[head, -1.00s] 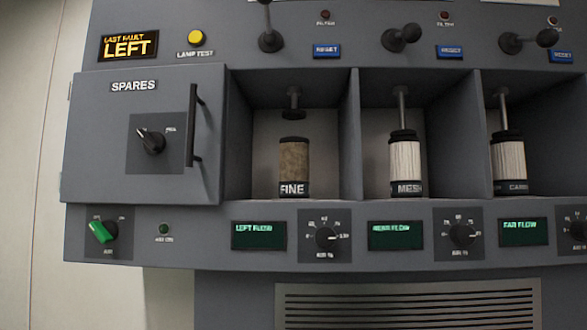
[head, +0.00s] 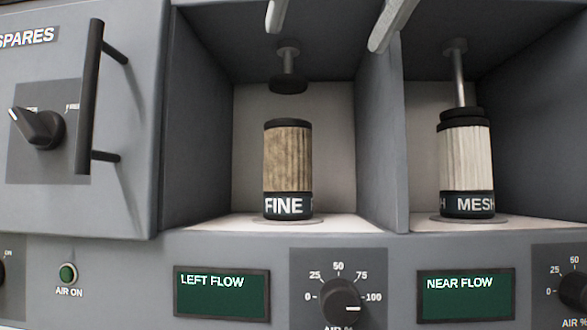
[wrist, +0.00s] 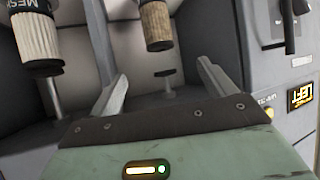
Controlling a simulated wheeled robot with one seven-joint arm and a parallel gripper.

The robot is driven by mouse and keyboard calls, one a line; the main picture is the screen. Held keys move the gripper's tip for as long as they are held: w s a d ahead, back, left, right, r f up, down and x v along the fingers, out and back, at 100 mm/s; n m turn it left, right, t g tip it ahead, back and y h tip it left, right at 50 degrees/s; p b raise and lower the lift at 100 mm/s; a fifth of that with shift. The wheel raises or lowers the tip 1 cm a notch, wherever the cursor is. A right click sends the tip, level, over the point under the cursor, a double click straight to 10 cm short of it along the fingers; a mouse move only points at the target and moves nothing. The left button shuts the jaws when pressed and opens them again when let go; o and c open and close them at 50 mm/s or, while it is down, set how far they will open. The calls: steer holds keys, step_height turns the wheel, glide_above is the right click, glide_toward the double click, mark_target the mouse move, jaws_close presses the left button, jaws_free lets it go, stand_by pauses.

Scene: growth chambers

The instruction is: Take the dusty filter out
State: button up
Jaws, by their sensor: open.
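The dusty filter (head: 288,156) is a brown, stained pleated cylinder with a black cap and a black base marked FINE. It stands upright in the left bay. A black clamp plunger (head: 288,82) hangs above it with a clear gap. In the wrist view, which is upside down, the filter (wrist: 156,26) and the plunger (wrist: 167,75) show between and beyond the fingers. My gripper (head: 325,42) is open and empty, with only its two fingers showing at the top of the head view. In the wrist view my gripper (wrist: 162,69) is apart from the filter.
A clean white MESH filter (head: 465,160) stands in the bay to the right, its plunger down on it. A divider wall (head: 380,150) separates the bays. The shut SPARES door has a protruding black handle (head: 90,97) at left. The air dial (head: 341,298) sits below.

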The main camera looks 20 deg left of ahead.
mark_target(294, 118)
steer(key=p+x, duration=0.1)
steer(key=x, duration=0.3)
steer(key=p+x, duration=0.1)
steer(key=x, duration=0.2)
steer(key=r+p+x, duration=0.1)
steer(key=p+x, duration=0.1)
steer(key=x, duration=0.2)
steer(key=shift+w+a+f, duration=0.2)
steer(key=shift+w+a, duration=0.15)
steer(key=shift+w, duration=0.05)
steer(key=p+x, duration=0.3)
steer(key=x, duration=0.1)
steer(key=shift+w+f, duration=0.15)
steer(key=shift+w, duration=0.1)
steer(key=shift+w+a+f+p, duration=0.2)
steer(key=shift+w+f+p, duration=0.05)
steer(key=shift+p, duration=0.05)
steer(key=shift+c, duration=0.3)
steer(key=c, duration=1)
steer(key=shift+c, duration=0.5)
